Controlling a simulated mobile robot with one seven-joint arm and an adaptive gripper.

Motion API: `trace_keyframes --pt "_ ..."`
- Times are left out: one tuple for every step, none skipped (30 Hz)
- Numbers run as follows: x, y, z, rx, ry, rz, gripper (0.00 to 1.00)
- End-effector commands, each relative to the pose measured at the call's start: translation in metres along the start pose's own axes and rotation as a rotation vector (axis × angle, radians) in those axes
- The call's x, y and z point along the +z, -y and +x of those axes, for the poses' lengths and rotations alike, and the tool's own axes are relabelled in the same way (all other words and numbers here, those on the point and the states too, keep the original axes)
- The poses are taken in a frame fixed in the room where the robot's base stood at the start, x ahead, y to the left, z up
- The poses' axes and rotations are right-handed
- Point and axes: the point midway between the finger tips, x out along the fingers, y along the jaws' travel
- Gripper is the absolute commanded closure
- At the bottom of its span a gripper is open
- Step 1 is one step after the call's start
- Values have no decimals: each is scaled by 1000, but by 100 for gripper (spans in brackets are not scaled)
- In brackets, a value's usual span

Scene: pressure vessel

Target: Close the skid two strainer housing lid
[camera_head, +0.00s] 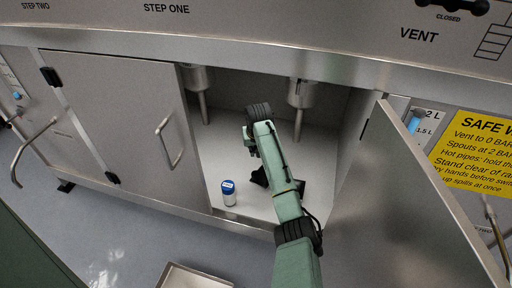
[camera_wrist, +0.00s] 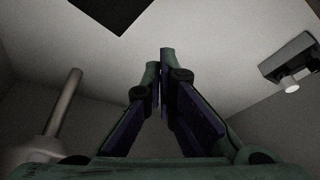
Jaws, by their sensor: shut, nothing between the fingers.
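I cannot pick out a strainer housing or its lid for certain in either view. In the head view my arm reaches through the open bay of a steel cabinet, and my gripper is hard to make out there. In the wrist view my gripper (camera_wrist: 160,68) has its fingers together with nothing between them. A dark flat square (camera_wrist: 113,10) lies on the pale surface beyond the fingertips. A dark box with a pale round knob (camera_wrist: 291,86) is at the right, apart from the fingers. A grey pipe (camera_wrist: 64,105) stands at the left.
The bay's steel door (camera_head: 405,200) stands open at the right; the left door (camera_head: 125,125) is shut. Two spouts (camera_head: 203,105) (camera_head: 299,120) hang in the bay. A white jar with a blue cap (camera_head: 229,193) stands near its front edge. A tray (camera_head: 190,278) is below.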

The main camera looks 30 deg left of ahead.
Motion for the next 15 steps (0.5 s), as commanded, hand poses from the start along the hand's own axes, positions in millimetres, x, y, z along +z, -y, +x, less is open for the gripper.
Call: trace_keyframes --pt "0 0 10 0 3 0 100" --pt "0 0 15 0 2 0 100" --pt "0 0 21 0 2 1 100" --pt "0 0 26 0 2 1 100" --pt "0 0 31 0 1 1 100" --pt "0 0 37 1 2 1 100" --pt "0 0 41 1 1 0 100" --pt "0 -1 45 1 1 1 100" --pt "0 -1 50 1 0 1 100" --pt "5 -1 46 0 -2 2 100" --pt "8 -1 45 -1 -2 2 100" --pt "13 -1 44 -1 -2 2 100" --pt "16 -1 43 -1 -1 2 100" --pt "19 -1 42 -1 -1 2 100" --pt "23 0 41 -1 -2 2 100"
